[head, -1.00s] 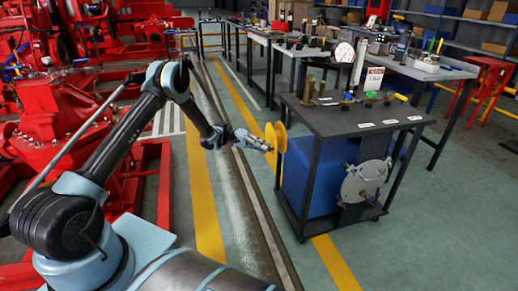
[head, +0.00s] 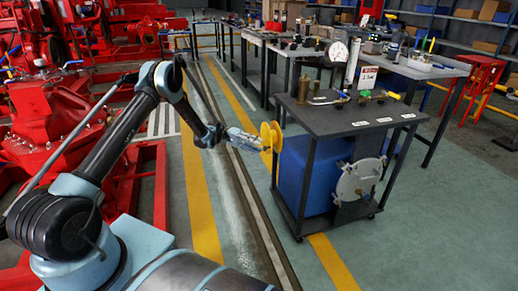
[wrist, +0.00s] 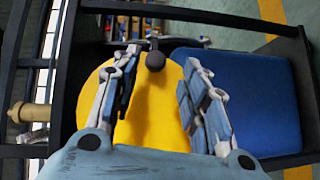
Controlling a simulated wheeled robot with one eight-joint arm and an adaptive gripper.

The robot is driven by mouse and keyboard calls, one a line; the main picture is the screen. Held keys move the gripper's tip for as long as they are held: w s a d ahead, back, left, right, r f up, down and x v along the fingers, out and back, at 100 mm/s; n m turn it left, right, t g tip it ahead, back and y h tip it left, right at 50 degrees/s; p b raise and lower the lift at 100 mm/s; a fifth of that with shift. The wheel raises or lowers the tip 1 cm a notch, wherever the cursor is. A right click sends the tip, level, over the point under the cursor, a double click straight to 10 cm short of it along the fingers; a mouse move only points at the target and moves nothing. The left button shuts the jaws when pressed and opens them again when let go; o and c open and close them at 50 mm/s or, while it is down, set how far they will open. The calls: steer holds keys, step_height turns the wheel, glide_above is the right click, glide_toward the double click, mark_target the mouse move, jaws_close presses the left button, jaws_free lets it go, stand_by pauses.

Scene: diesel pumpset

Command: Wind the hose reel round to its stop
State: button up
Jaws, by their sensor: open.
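The yellow hose reel (head: 269,137) is mounted on the left side of a dark cart, seen nearly edge-on in the head view. In the wrist view the reel (wrist: 152,115) shows as a yellow disc behind my fingers. A black round knob (wrist: 155,61) stands near its upper edge. My gripper (wrist: 161,60) is open, with the knob between its fingertips and gaps showing on both sides. In the head view my gripper (head: 260,142) reaches the reel from the left. Whether a finger touches the reel is unclear.
The cart top (head: 345,112) carries brass fittings and valves. A blue tank (head: 305,178) sits inside the cart beside the reel. A round grey plate (head: 360,180) is on its front. Red pumpsets (head: 70,120) stand at left. The floor aisle left of the cart is clear.

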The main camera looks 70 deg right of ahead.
steer(key=w+r, duration=0.1)
steer(key=w, duration=0.8)
steer(key=shift+d, duration=0.25)
steer(key=shift+r, duration=0.1)
steer(key=m+t+h, duration=0.6)
steer(key=m+t, duration=0.2)
steer(key=t, duration=0.7)
glide_toward(264, 147)
steer(key=x, duration=0.9)
steer(key=shift+w, duration=0.1)
jaws_close()
